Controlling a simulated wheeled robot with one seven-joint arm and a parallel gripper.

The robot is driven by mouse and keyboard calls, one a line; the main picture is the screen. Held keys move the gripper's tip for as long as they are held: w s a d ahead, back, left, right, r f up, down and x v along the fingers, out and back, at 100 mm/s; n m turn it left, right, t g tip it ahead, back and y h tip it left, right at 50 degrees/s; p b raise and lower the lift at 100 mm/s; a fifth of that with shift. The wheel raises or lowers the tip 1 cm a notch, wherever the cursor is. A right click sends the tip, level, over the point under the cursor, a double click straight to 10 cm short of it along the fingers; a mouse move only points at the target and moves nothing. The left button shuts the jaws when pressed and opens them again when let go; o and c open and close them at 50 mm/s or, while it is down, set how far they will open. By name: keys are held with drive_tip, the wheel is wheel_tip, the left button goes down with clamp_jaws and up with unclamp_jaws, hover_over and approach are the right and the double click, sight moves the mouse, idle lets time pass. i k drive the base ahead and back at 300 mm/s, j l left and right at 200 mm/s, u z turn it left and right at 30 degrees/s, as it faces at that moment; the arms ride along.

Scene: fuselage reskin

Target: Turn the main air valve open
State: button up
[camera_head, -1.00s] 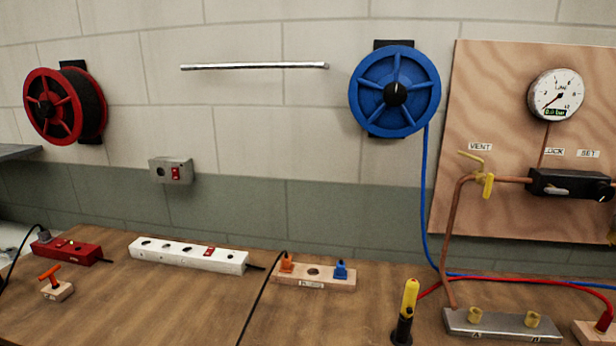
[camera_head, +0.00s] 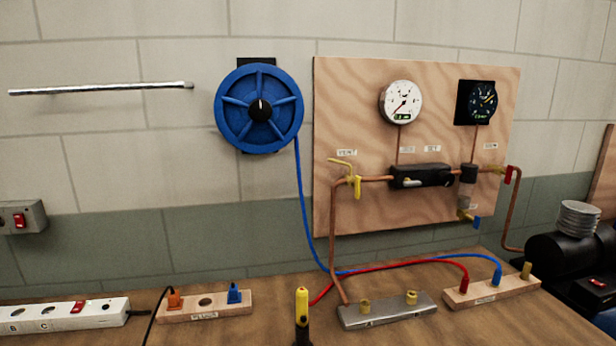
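A yellow-handled valve (camera_head: 356,187) under the VENT label (camera_head: 346,153) is at the panel's left. My gripper is not in view.
A white gauge (camera_head: 401,101) and a black gauge (camera_head: 479,102) are on the panel. A blue hose reel (camera_head: 258,108) hangs left of it. Hoses, a metal manifold (camera_head: 386,311), a wooden block (camera_head: 490,290) and an upright yellow-black tool (camera_head: 302,315) are on the bench. A black compressor-like machine (camera_head: 555,250) stands at right.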

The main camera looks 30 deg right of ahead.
sight(509, 175)
drive_tip(key=z, duration=1.35)
